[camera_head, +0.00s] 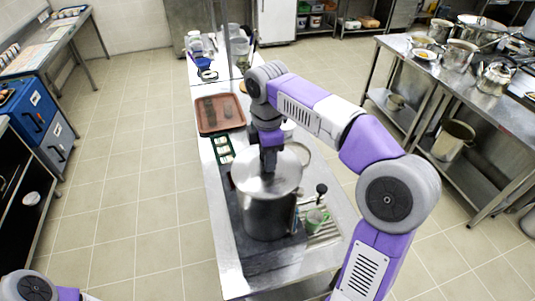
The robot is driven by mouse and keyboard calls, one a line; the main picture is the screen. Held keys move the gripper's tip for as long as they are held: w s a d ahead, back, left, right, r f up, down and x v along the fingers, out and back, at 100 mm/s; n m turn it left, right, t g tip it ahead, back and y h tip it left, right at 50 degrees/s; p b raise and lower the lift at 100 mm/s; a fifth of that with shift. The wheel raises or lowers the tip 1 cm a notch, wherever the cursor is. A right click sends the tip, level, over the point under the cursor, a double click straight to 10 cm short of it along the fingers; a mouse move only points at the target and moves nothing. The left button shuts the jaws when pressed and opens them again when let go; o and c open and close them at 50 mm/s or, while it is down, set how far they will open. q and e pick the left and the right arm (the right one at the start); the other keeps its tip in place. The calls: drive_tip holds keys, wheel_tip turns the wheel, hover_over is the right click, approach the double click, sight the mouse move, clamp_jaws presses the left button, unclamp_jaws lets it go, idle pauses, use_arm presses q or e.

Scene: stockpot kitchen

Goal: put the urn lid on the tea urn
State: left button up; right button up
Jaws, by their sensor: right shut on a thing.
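The tea urn (267,219) is a tall steel cylinder. It stands on a dark area of the steel table, with a tap at its right side. The round steel urn lid (252,184) lies level over the urn's mouth and hides it. I cannot tell whether a small gap is left between lid and rim. My right gripper (268,170) points down at the lid's middle and is shut on it, hiding the grip point. My left arm shows only at the bottom left corner; its gripper is out of view.
A brown tray (220,113) and a green-framed holder (222,150) lie behind to the left. A side counter with pots (458,55) stands at right. The tiled floor at left is clear.

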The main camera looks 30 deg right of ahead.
drive_tip(key=o, duration=1.3)
drive_tip(key=shift+r, duration=0.1)
wheel_tip(320, 180, up, 7)
drive_tip(key=shift+r+p, duration=0.2)
drive_tip(key=shift+p, duration=0.6)
